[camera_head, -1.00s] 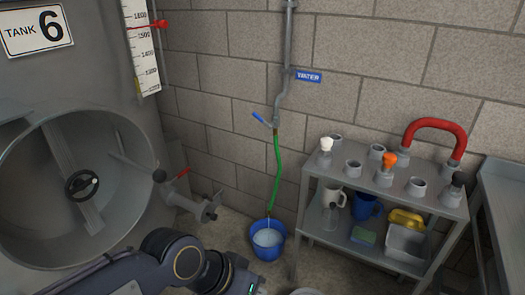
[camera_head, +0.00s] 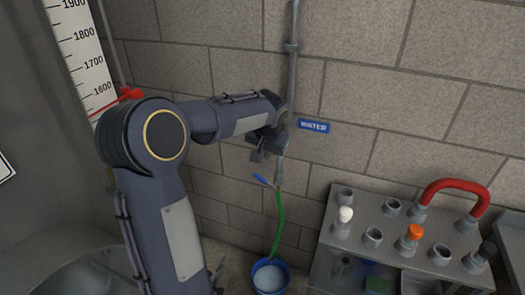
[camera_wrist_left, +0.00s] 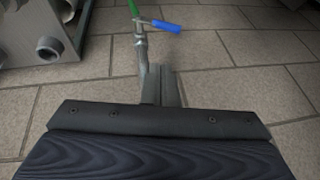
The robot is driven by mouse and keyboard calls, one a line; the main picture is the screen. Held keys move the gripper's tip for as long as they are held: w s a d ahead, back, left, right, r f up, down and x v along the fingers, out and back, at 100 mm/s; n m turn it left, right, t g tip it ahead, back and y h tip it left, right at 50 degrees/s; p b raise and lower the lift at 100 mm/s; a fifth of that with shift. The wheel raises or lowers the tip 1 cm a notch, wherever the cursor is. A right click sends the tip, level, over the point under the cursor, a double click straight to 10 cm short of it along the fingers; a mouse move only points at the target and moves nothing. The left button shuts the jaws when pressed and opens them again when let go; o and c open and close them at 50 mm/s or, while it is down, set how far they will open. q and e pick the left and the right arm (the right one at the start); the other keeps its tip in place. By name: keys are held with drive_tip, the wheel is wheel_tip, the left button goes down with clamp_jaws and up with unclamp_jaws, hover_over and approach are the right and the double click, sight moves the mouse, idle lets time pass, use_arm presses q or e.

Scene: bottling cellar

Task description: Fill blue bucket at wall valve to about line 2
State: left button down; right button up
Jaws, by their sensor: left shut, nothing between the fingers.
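The blue bucket (camera_head: 257,278) stands on the floor by the wall, partly cut off by the lower edge of the head view. Pale water (camera_head: 269,278) shows inside; I cannot read any level lines. A green hose (camera_head: 280,225) runs from the wall valve down to the bucket. The valve's blue lever (camera_head: 263,181) points up and left, away from the pipe; it also shows in the wrist view (camera_wrist_left: 165,26). My left gripper (camera_head: 257,155) is shut and empty, just above the lever near the pipe, apart from the lever. My right gripper is out of view.
The grey water pipe (camera_head: 292,75) runs up the block wall beside a blue WATER sign (camera_head: 314,126). A grey rack (camera_head: 345,225) with fittings and a red hose bend (camera_head: 455,188) stands at right. The tank's white scale (camera_head: 80,45) is at left.

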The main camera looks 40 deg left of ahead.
use_arm(q)
drive_tip(key=s+p+x, duration=0.1)
drive_tip(key=x, duration=1.2)
drive_tip(key=shift+a+f, duration=0.15)
drive_tip(key=shift+a, duration=0.3)
drive_tip(key=shift+s+p, duration=0.1)
drive_tip(key=shift+p, duration=0.2)
drive_tip(key=shift+a+f+h+p, duration=0.1)
drive_tip(key=shift+a+h+p, duration=0.15)
drive_tip(key=shift+h+p, duration=0.2)
